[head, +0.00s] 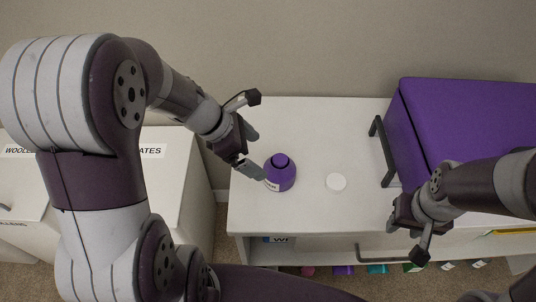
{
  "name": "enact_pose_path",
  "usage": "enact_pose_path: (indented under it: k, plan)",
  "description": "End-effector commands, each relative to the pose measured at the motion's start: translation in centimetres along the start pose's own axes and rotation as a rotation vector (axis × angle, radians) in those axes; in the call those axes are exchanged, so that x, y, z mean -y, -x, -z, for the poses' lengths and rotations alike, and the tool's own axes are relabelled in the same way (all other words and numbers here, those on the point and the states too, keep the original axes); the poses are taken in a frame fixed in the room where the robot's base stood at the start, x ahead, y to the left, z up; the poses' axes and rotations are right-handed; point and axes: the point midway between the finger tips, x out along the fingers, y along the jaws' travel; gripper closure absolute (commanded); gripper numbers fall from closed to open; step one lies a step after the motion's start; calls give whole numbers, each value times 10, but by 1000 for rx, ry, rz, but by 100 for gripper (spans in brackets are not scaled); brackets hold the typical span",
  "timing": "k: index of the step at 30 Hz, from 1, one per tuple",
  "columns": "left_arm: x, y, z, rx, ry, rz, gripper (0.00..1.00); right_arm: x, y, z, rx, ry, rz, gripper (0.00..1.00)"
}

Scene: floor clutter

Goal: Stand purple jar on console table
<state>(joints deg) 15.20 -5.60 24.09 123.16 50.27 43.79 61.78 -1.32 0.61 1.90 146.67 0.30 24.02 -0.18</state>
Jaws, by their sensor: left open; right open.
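A purple jar (281,174) with a purple top and a white label stands upright on the white console table (310,124). My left gripper (254,136) is open just up and left of the jar. Its lower finger (248,169) lies close to the jar's left side; I cannot tell whether they touch. My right gripper (408,240) is open and empty over the table's front right part, apart from the jar.
A large purple box (468,117) with a dark handle (382,150) fills the table's right side. White cabinets (171,180) stand to the left. Several coloured items sit below the tabletop.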

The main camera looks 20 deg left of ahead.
Motion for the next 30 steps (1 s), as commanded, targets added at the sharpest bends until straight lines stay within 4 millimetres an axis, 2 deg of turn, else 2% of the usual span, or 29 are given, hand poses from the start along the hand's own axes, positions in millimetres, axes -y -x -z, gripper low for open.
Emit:
enact_pose_path:
  k: [1,5,7,8,11,12,15,18,21,30]
  plan:
    - [0,12,-2,1,1,-2,0,0,7,1,0,0,0,57]
    - [2,22,1,-13,-32,6,0,0,9,1,0,0,0,57]
    - [13,19,10,-83,-222,38,0,0,9,1,0,0,0,57]
    - [20,16,17,-130,-362,64,0,0,9,1,0,0,0,57]
    - [40,9,40,-288,-965,192,0,0,9,1,1,0,0,57]
    - [44,7,47,-335,-1208,249,0,0,9,1,1,0,0,57]
    - [48,5,56,-402,-1703,377,0,0,9,1,1,0,0,57]
    - [49,4,58,-424,-1971,451,0,0,9,1,1,0,0,57]
    - [49,4,59,-427,-2033,469,0,0,9,1,1,0,0,57]
    - [49,4,59,-427,-2024,466,0,0,9,1,0,0,0,57]
